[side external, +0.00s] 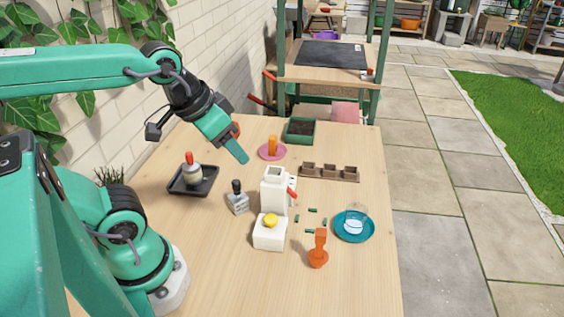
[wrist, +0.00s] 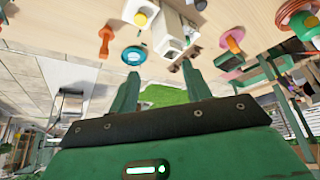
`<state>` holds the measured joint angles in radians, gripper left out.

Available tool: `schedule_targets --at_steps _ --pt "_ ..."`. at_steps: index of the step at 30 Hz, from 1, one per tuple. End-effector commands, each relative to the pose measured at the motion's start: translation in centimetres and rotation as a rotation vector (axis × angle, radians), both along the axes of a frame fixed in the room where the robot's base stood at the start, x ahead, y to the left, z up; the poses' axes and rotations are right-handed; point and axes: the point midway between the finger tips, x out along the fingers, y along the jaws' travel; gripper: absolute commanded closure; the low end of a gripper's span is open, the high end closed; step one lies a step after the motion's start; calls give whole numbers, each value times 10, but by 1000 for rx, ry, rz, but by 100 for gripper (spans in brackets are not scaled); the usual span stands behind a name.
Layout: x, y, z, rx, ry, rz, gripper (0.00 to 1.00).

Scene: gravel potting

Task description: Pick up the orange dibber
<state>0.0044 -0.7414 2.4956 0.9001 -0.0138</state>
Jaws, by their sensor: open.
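An all-orange tool (side external: 318,250) with an upright handle and a wider rounded foot stands on the table's near right part. In the wrist view it shows at upper left (wrist: 105,38). A second orange upright piece (side external: 272,146) stands on a pink saucer (side external: 262,155) farther back; I cannot tell for certain which is the dibber. My gripper (side external: 240,157) is in the air, left of the pink saucer and well away from the all-orange tool. In the wrist view its two fingers (wrist: 160,88) are apart with nothing between them.
A white dispenser (side external: 274,192) and a white box with a yellow knob (side external: 269,236) stand mid-table. Nearby are a black-handled tool (side external: 237,199), a black tray (side external: 204,187), brown pots (side external: 330,172), small green pieces and a teal saucer (side external: 369,235).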

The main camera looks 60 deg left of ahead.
Motion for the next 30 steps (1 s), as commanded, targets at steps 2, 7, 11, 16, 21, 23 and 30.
schedule_targets --at_steps 2,7,11,16,21,23,30 --pt "3 -2 0 -10 11 10 51" --pt "14 -12 -3 -53 54 63 51" --pt "27 -23 -8 -99 104 131 51" --pt "47 -43 -17 -153 180 239 51" --pt "64 -66 -31 -191 255 352 51" --pt "69 -74 -37 -199 281 394 51" --pt "88 -111 -65 -216 374 566 51"
